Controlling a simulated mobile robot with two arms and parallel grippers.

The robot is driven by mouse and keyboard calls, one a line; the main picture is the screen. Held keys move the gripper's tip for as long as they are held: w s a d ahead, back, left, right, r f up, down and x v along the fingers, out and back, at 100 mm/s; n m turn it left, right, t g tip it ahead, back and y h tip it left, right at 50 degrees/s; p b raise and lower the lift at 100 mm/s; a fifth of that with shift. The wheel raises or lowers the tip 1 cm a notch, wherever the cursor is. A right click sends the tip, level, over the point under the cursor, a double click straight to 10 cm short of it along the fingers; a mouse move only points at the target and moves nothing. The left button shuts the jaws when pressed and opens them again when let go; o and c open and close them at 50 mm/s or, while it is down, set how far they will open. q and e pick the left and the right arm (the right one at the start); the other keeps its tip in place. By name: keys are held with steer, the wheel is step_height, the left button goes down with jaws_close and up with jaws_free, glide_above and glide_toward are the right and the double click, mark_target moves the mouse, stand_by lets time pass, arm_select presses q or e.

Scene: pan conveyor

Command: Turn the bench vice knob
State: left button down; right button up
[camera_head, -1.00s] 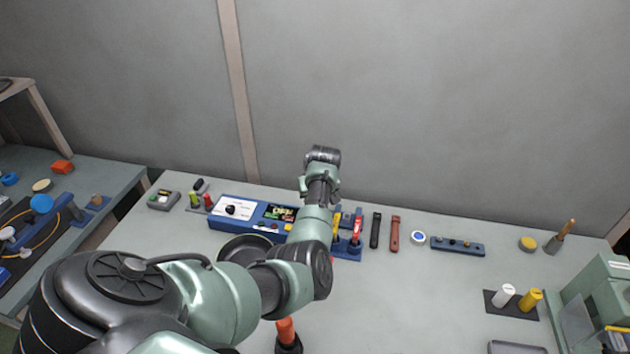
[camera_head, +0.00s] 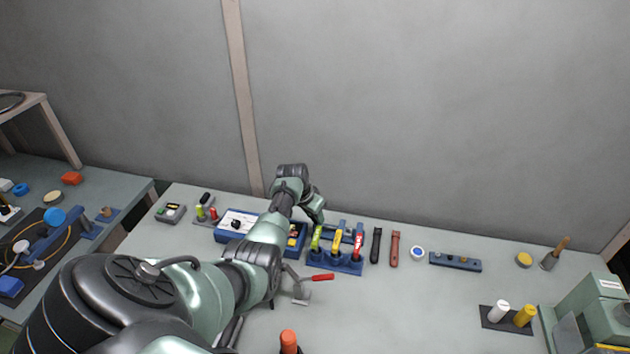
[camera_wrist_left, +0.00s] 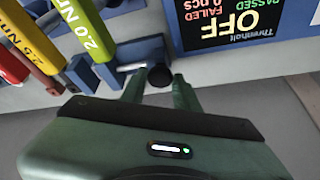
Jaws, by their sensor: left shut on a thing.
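My left gripper (camera_head: 318,213) is at the back of the bench, beside blue metalwork (camera_head: 345,228) that looks like the bench vice, partly hidden behind the tool rack. In the left wrist view the two green fingers (camera_wrist_left: 160,92) are closed around a small dark round knob (camera_wrist_left: 160,75). The knob sits at the end of a blue body (camera_wrist_left: 140,50) with a grey bar. The knob itself is hidden in the head view. My right gripper is not in view.
A blue rack (camera_head: 335,262) of green, yellow and red drivers stands just in front of the gripper. A blue-framed panel (camera_head: 235,225) is to the left, partly behind my arm. A red-handled tool (camera_head: 322,277) lies nearer.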

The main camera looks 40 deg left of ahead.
arm_select(q)
steer(key=shift+a+f+m+h+b, duration=0.2)
steer(key=shift+m+h+b, duration=0.2)
steer(key=shift+m+b, duration=0.45)
steer(key=m+h+b, duration=0.1)
steer(key=m+b, duration=0.2)
steer(key=b, duration=0.2)
steer(key=m+g+h+b, duration=0.1)
steer(key=m+b, duration=0.3)
steer(key=b, duration=0.2)
steer(key=m+g+h+b, duration=0.1)
steer(key=m+b, duration=0.2)
steer(key=b, duration=0.3)
steer(key=shift+w+a+m+h, duration=0.25)
steer(key=shift+w+m+h, duration=0.05)
steer(key=shift+m, duration=0.05)
steer(key=shift+r+m+g+b, duration=0.15)
steer(key=shift+m+g+b, duration=0.25)
steer(key=shift+b, duration=0.55)
steer(key=shift+r, duration=0.1)
steer(key=c, duration=1.1)
jaws_free()
steer(key=shift+o, duration=0.2)
steer(key=b+v, duration=0.1)
steer(key=v, duration=0.6)
steer(key=shift+s+r, duration=0.15)
steer(key=shift+r, duration=0.2)
steer(key=shift+a, duration=0.1)
